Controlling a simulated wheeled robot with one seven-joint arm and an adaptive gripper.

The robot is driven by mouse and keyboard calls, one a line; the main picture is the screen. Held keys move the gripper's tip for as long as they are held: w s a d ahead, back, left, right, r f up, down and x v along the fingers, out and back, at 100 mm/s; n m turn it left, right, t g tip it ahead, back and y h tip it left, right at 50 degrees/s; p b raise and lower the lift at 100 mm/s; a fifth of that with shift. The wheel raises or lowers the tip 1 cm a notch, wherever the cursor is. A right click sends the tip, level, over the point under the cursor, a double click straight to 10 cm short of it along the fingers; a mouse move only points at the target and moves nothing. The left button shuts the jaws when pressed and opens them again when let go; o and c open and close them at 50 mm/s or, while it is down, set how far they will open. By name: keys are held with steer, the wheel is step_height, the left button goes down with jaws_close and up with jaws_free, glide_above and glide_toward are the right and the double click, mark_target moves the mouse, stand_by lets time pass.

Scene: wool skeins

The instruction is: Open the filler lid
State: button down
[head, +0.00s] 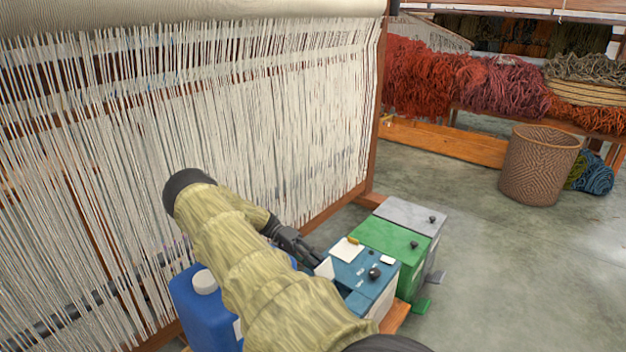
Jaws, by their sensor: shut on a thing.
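A teal box (367,267) stands low in front of the loom, partly hidden by my arm. A pale flap (325,269), likely the filler lid, stands tilted up at the box's left side, beside a dark gap in its top. My gripper (313,261) reaches in from the left and is shut at this flap's upper edge. The fingertips are small and partly hidden, so the exact grip is hard to see. The box top also bears a dark knob (374,273), a cream card (347,249) with a small orange piece on it, and a small white piece (387,260).
A blue canister (197,312) with a white cap stands left of my arm. A green bin (393,243) and a grey bin (412,215) stand behind the teal box. The loom (200,120) rises close behind. A woven basket (538,165) stands right; the floor between is clear.

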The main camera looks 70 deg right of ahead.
steer(key=shift+s+a+f, duration=0.3)
steer(key=shift+s+f, duration=0.1)
steer(key=shift+f, duration=0.35)
steer(key=c, duration=1.8)
jaws_free()
steer(key=shift+o, duration=1.2)
steer(key=shift+d+f, duration=0.2)
steer(key=shift+d, duration=0.05)
steer(key=shift+w+r, duration=0.2)
steer(key=shift+c, duration=0.2)
steer(key=shift+w+r, duration=0.1)
steer(key=shift+w, duration=0.05)
steer(key=v, duration=1.2)
steer(key=shift+r, duration=0.1)
